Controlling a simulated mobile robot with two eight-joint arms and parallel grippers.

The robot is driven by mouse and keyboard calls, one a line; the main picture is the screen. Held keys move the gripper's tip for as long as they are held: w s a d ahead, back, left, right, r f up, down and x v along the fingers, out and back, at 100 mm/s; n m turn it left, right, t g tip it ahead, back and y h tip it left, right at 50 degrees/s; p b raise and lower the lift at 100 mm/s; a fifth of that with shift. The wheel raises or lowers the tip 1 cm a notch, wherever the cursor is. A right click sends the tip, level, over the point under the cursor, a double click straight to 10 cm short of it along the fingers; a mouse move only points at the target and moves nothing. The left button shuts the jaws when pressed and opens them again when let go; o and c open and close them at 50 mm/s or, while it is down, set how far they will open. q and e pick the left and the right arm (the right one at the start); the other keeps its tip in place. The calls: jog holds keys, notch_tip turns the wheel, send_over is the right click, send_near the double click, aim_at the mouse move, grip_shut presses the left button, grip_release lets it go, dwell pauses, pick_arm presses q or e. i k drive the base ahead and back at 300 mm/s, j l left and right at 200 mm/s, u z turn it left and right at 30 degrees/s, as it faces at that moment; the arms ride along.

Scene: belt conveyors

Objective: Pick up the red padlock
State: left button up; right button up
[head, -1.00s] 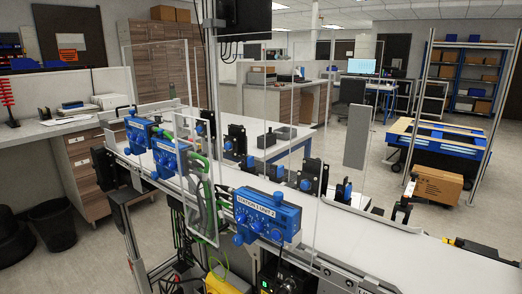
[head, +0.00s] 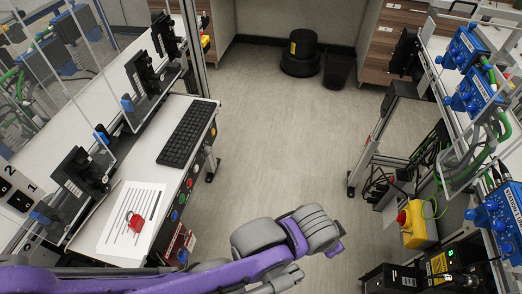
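The red padlock (head: 135,222) lies on a printed white sheet (head: 117,238) on the white bench (head: 160,128) at the left of the head view. Nothing touches it from above and it shows whole. A purple and grey arm of mine crosses the bottom of the view, below the padlock and apart from it. I make out no gripper fingers on either arm, so neither gripper can be placed relative to the padlock.
A black keyboard (head: 188,132) lies on the bench behind the sheet. Clear panels and black devices line the bench's left side. Buttons run along its front edge. Open floor (head: 275,130) lies in the middle. A conveyor with blue boxes (head: 466,45) stands at right.

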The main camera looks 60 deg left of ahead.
aim_at(136, 221)
jog(key=l+u, duration=0.15)
jog(key=u, duration=3.6)
